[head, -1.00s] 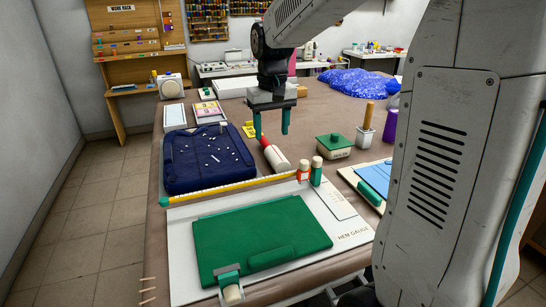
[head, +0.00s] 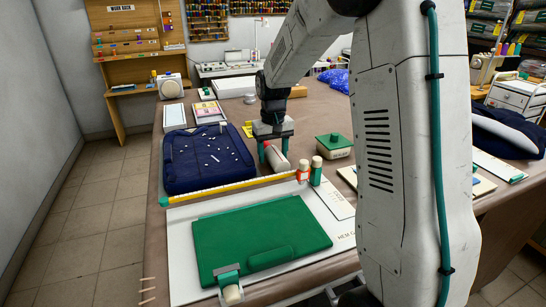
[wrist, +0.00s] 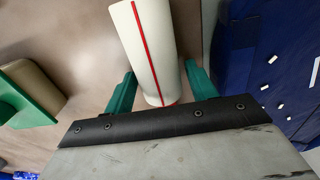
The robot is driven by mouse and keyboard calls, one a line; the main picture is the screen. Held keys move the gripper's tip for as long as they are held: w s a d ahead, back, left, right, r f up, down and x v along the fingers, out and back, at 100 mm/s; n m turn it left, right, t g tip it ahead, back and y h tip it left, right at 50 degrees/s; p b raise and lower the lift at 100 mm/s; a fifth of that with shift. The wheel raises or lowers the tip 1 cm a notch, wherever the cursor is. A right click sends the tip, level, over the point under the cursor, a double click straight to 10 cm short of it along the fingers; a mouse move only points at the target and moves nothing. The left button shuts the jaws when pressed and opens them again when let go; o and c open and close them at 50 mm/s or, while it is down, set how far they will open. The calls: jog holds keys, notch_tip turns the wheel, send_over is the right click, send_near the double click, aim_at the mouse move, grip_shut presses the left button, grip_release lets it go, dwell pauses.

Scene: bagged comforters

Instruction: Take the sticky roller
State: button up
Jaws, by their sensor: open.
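The sticky roller (head: 277,161) is a white cylinder lying on the brown table, to the right of the navy folded cloth. In the wrist view the roller (wrist: 147,45) shows as a white cylinder with a red line along it. My gripper (head: 274,150) is low over the roller, with its green fingers open. In the wrist view the gripper (wrist: 160,75) has one finger on each side of the roller, with a gap at the left finger; contact at the right finger is unclear.
The navy cloth (head: 205,160) with white bits lies left. A green-lidded box (head: 334,146) is to the right. A yellow ruler (head: 225,189) and a green pad (head: 260,238) lie nearer.

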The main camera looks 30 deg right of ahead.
aim_at(273, 149)
jog(key=c, duration=1.1)
notch_tip(273, 149, up, 10)
